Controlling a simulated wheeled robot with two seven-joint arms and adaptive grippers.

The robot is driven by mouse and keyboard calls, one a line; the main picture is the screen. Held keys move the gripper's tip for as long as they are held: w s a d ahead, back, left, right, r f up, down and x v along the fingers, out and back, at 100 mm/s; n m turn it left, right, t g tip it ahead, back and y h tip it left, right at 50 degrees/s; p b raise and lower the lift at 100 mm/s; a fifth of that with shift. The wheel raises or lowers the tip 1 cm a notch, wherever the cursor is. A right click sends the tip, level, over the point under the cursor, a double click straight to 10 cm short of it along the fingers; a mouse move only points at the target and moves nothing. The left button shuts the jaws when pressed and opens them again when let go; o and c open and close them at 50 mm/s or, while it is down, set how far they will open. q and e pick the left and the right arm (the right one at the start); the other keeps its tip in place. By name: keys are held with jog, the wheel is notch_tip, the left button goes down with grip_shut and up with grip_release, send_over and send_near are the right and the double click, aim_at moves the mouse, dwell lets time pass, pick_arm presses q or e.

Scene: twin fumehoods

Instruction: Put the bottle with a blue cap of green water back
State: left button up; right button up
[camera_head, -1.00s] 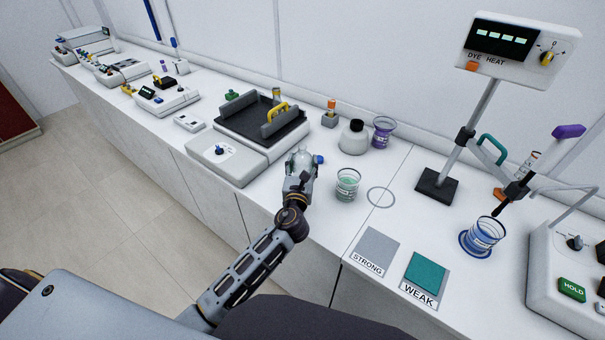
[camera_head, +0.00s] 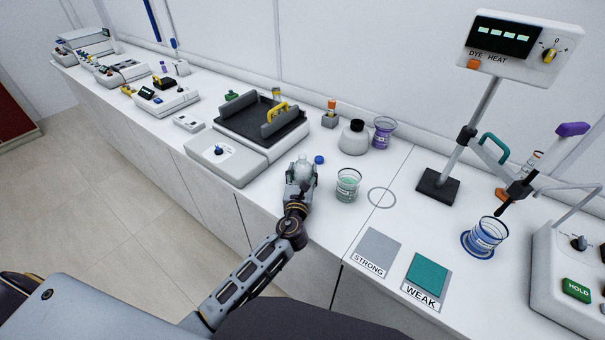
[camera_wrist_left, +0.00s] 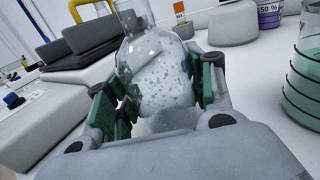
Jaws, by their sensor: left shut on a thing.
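My left gripper (camera_head: 300,186) is shut on a clear glass bottle (camera_head: 303,169), near the counter's front edge. In the left wrist view the bottle (camera_wrist_left: 158,72) sits between the green finger pads. Its glass looks clear and speckled with droplets; I see no clear green content. The bottle's top is cut off in the wrist view. A blue cap (camera_head: 319,159) shows just right of the bottle in the head view, apart from its neck, seemingly on the counter. A beaker with green liquid (camera_head: 347,185) stands to the right. My right gripper is not in view.
A ring mark (camera_head: 381,197) and STRONG (camera_head: 375,246) and WEAK (camera_head: 427,270) pads are at right.

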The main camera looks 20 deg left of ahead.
aim_at(301, 180)
pick_arm(q)
jog(key=o, duration=1.1)
jog(key=shift+o, duration=0.2)
jog(key=shift+r, duration=0.15)
jog(key=shift+s, duration=0.15)
jog(key=shift+s+d, duration=0.1)
jog(key=shift+s, duration=0.5)
jog(key=s, duration=0.4)
jog(key=shift+s+d, duration=0.2)
jog(key=shift+d, duration=0.2)
jog(key=s, duration=0.3)
jog(key=s+b, duration=0.1)
jog(key=shift+s+d, duration=0.2)
jog(key=shift+d, duration=0.15)
jog(key=shift+s+d, duration=0.15)
jog(key=shift+s, duration=0.55)
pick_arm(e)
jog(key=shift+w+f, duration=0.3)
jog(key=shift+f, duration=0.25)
